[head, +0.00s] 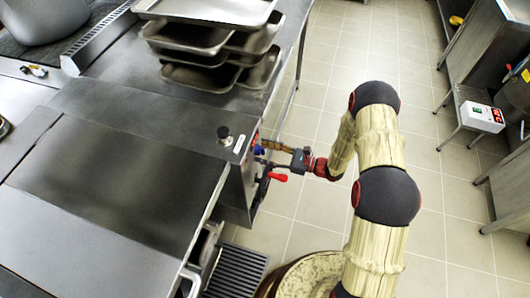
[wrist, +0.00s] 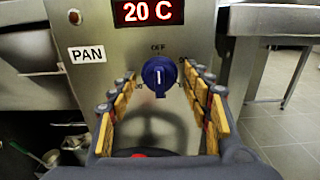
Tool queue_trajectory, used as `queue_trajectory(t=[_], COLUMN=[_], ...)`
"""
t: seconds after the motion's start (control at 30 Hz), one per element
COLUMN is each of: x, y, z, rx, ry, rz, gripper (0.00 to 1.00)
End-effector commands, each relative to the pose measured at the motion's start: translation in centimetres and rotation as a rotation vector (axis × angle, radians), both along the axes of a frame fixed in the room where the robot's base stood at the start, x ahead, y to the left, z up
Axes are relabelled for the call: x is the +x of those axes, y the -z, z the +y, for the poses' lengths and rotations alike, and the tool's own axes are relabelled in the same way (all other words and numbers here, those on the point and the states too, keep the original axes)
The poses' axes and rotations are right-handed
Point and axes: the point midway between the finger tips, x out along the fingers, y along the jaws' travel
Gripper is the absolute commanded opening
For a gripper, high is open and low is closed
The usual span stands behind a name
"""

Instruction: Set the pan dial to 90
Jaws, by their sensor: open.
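The pan dial (wrist: 160,76) is a round blue knob on a steel panel, seen in the wrist view. Its white line points straight up at the word OFF. A PAN label (wrist: 87,54) is to its left, and a red display (wrist: 148,12) above reads 20 C. My gripper (wrist: 159,82) is open, with one finger on each side of the dial; I cannot tell whether either touches it. In the head view my gripper (head: 265,146) is at the panel on the counter's right side, and the blue dial (head: 258,150) is partly hidden there.
A red handle (head: 277,177) sticks out just below my gripper. Stacked steel trays (head: 205,45) stand on the counter above. A drain grate (head: 236,270) is in the floor in front.

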Motion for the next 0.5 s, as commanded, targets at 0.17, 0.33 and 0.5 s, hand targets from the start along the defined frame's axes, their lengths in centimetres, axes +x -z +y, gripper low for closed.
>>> queue_trajectory(t=[0.17,0.33,0.5], x=[-0.02,-0.02,-0.02], y=[0.0,0.0,0.01], z=[-0.02,-0.02,-0.02], rx=[0.0,0.0,0.0], ry=[0.0,0.0,0.0], rz=[0.0,0.0,0.0], gripper=[0.45,0.35,0.25])
